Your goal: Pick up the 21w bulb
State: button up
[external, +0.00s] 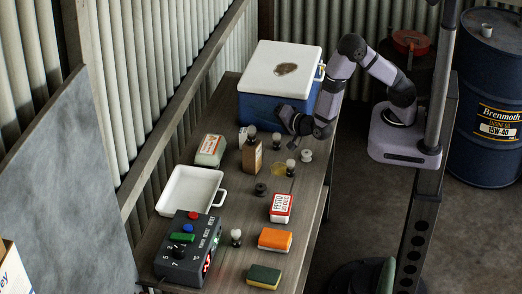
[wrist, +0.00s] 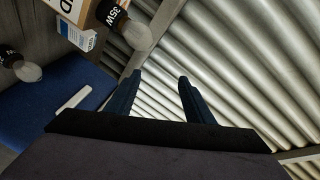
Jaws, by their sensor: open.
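Several small bulbs with frosted globes and dark bases stand on the bench. One bulb (external: 252,132) stands on a brown box, another bulb (external: 276,141) is to its right, a third bulb (external: 291,166) is nearer the front, and a fourth bulb (external: 236,238) is beside the control box. In the wrist view, a bulb marked 35W (wrist: 136,34) is upper left of my fingers, and another bulb (wrist: 26,70) is at the left edge. I cannot read a 21w marking. My gripper (wrist: 160,77) is open and empty; in the external view it (external: 284,115) is by the cool box, above the bulbs.
The blue cool box (external: 268,108) with a white lid stands at the far end. A corrugated wall (wrist: 235,60) fills much of the wrist view.

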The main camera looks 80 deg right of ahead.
jog(key=s+d+f+n+g+h+b, duration=0.1)
jog(key=s+d+f+n+g+h, duration=0.2)
jog(key=f, duration=0.5)
jog(key=n+g+h+b, duration=0.2)
jog(key=n+g, duration=0.1)
jog(key=g, duration=0.2)
send_near(278, 139)
jog(key=x, duration=0.4)
jog(key=shift+w+d+f, duration=0.1)
jog(key=shift+d+f, duration=0.1)
jog(key=shift+f, duration=0.15)
jog(key=shift+r+p+x, duration=0.15)
jog(key=shift+p+x, duration=0.6)
jog(key=shift+x, duration=0.95)
jog(key=shift+r+p+x, duration=0.15)
jog(key=shift+p+x, duration=0.6)
jog(key=shift+x, duration=0.9)
jog(key=shift+w+d+f, duration=0.15)
jog(key=shift+d, duration=0.25)
jog(key=c, duration=1.1)
